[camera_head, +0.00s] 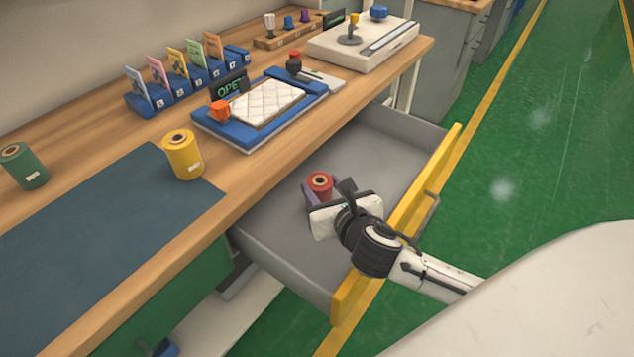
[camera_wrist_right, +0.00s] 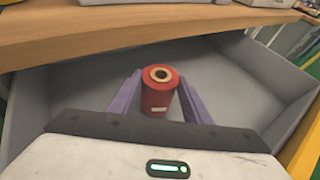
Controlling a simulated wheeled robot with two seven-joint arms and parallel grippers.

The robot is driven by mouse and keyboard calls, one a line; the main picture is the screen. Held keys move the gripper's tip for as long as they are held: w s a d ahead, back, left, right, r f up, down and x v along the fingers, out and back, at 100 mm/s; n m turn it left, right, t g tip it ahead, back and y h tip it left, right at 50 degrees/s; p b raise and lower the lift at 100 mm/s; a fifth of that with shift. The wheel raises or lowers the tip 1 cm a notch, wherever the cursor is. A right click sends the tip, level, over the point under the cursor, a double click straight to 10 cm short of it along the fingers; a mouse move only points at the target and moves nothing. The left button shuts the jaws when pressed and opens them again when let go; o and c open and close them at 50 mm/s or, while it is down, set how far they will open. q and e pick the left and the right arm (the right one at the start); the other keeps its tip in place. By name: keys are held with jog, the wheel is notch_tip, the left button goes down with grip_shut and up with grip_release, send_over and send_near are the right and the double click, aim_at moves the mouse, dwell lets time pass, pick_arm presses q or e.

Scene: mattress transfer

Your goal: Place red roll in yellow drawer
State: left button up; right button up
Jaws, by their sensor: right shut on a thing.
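The red roll (camera_head: 320,184) is upright inside the open drawer with the yellow front (camera_head: 400,222). It also shows in the right wrist view (camera_wrist_right: 159,92), with a tan core and a white label. My right gripper (camera_head: 322,191) reaches over the yellow front into the drawer. Its purple fingers (camera_wrist_right: 157,95) are on both sides of the red roll and shut on it. Whether the roll's base touches the drawer floor (camera_wrist_right: 220,75) is hard to tell. My left gripper is not in view.
A yellow roll (camera_head: 183,155) and a green roll (camera_head: 25,166) stand on the wooden bench by a dark mat (camera_head: 100,225). A blue frame with a white quilted pad (camera_head: 266,102) lies above the drawer. The drawer has free floor around the roll.

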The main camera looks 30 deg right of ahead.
aim_at(318, 176)
jog(key=w, duration=0.4)
jog(key=shift+d+r, duration=0.1)
jog(key=shift+d, duration=0.3)
jog(key=shift+f, duration=0.55)
jog(key=shift+f, duration=0.1)
jog(key=shift+f, duration=0.1)
jog(key=o, duration=1.3)
jog(key=shift+c, duration=0.2)
jog(key=shift+s, duration=0.1)
jog(key=v, duration=1.2)
jog(key=shift+p, duration=0.45)
